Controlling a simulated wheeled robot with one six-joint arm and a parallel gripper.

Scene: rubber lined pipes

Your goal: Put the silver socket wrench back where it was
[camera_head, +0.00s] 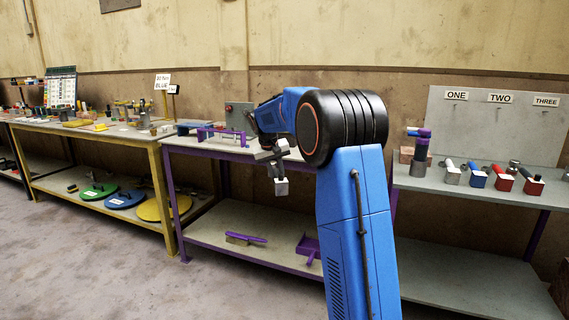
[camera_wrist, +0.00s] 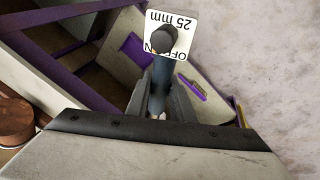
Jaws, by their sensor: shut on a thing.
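My gripper (camera_head: 275,163) is held out in front of the purple-legged bench, above the floor. In the wrist view its fingers (camera_wrist: 160,103) are shut on a dark grey tool with a round end, seen nearly end-on; it appears to be the socket wrench (camera_wrist: 160,72). The tool's silver colour is not clear.
The purple-legged bench (camera_head: 225,150) carries a purple frame (camera_head: 220,133); a brush (camera_head: 245,239) and a purple dustpan (camera_head: 308,248) lie on its lower shelf. At right, several tagged tools (camera_head: 478,175) stand below signs ONE, TWO, THREE. A yellow-legged bench (camera_head: 100,133) stands left. The floor is clear.

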